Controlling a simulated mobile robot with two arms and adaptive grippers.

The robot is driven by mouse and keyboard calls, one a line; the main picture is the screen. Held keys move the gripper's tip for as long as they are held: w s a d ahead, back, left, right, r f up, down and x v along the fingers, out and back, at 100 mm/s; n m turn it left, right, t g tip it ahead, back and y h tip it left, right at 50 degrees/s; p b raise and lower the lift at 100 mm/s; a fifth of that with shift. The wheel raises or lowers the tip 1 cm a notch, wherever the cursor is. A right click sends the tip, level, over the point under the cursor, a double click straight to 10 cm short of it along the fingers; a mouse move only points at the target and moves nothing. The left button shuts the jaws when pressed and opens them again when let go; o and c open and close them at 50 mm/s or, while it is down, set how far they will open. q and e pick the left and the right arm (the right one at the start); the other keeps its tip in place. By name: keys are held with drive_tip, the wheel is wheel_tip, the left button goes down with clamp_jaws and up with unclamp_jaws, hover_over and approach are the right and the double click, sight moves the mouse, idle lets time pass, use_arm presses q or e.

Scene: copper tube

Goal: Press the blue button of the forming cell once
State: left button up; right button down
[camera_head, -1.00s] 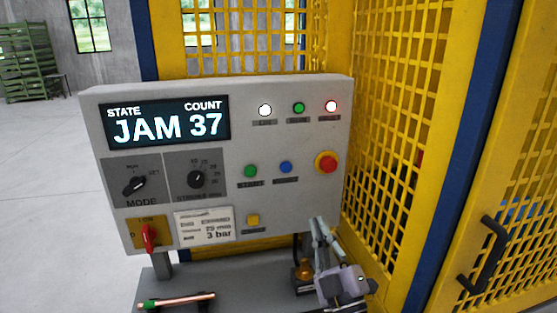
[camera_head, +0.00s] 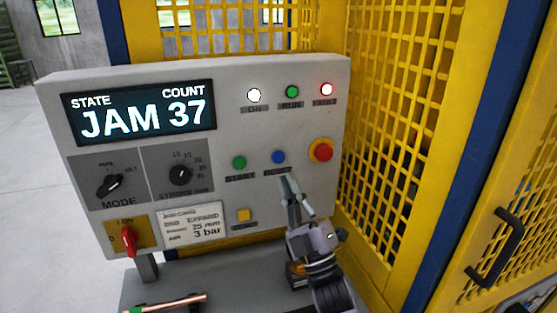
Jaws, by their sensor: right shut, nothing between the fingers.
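The blue button (camera_head: 278,157) sits on the grey control panel (camera_head: 330,110), between the green start button (camera_head: 239,162) and the red emergency stop (camera_head: 320,150) on its yellow base. My right gripper (camera_head: 288,182) is shut and empty, its fingertips just below the blue button and partly over the label under it. I cannot tell how far the tips are from the panel face. The display (camera_head: 140,112) reads STATE JAM, COUNT 37. The white lamp (camera_head: 254,95) and the red lamp (camera_head: 326,90) look lit. My left gripper is not in view.
A yellow button (camera_head: 244,215), a red rotary switch (camera_head: 128,240) and two black knobs share the panel. A copper tube (camera_head: 180,303) lies on the grey ledge below. Yellow mesh guarding (camera_head: 400,140) stands behind and to the right, with a black door handle (camera_head: 497,245).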

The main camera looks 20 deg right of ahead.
sight(278, 158)
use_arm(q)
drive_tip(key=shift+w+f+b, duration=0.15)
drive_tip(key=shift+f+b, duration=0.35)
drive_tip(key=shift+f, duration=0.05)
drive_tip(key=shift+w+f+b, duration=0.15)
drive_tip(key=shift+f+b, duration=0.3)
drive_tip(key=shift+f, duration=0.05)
use_arm(e)
drive_tip(key=w, duration=0.6)
drive_tip(key=shift+w, duration=0.15)
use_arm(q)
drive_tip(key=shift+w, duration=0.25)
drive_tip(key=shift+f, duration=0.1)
use_arm(e)
drive_tip(key=shift+w, duration=0.1)
use_arm(q)
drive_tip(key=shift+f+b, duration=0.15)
drive_tip(key=shift+b, duration=0.15)
use_arm(e)
drive_tip(key=shift+w, duration=0.35)
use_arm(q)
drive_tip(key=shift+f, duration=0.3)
use_arm(e)
drive_tip(key=shift+w+a, duration=0.1)
drive_tip(key=shift+w, duration=0.25)
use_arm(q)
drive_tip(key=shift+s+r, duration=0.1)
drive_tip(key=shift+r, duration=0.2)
use_arm(e)
drive_tip(key=shift+s, duration=0.85)
